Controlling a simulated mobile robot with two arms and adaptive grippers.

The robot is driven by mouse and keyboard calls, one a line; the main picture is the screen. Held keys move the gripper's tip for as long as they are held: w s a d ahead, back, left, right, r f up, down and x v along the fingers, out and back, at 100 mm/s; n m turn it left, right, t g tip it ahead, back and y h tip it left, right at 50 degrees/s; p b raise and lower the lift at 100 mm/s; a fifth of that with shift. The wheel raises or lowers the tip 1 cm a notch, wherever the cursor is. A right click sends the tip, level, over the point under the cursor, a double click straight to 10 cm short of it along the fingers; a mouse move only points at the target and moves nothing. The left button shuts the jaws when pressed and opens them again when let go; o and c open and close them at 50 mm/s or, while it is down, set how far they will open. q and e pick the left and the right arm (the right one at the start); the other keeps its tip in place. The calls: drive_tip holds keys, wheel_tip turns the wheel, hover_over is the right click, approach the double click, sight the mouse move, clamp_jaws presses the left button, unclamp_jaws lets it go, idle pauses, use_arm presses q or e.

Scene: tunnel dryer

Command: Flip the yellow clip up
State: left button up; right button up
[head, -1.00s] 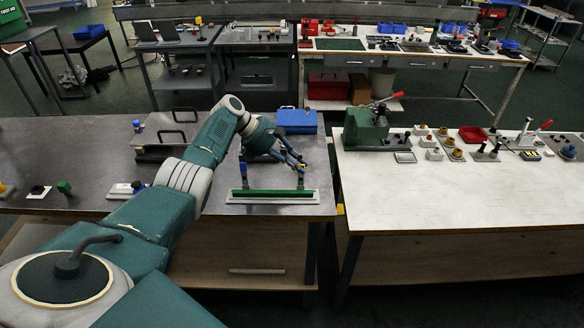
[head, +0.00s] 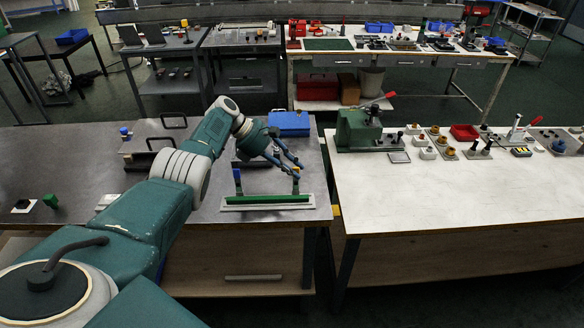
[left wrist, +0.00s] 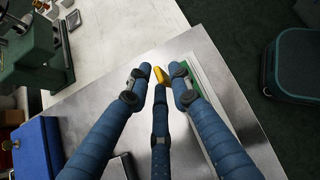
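The yellow clip (left wrist: 158,75) shows in the left wrist view as a small yellow piece just beyond and between my fingertips. Its lower part is partly hidden by a finger, and I cannot tell its tilt. In the head view it is too small to make out clearly near the right post of a fixture with a green bar (head: 265,200). My left gripper (head: 297,165) is above the right end of that fixture. It also shows in the left wrist view (left wrist: 160,80) with its blue fingers spread and nothing held. My right gripper is out of view.
A blue box (head: 291,123) stands behind the gripper on the dark metal table. A white bench (head: 430,195) with a green machine (head: 358,130) adjoins on the right. The dark table left of my arm holds small fixtures.

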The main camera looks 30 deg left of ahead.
use_arm(q)
drive_tip(key=shift+w, duration=0.1)
drive_tip(key=v, duration=1.2)
drive_tip(key=shift+r, duration=0.1)
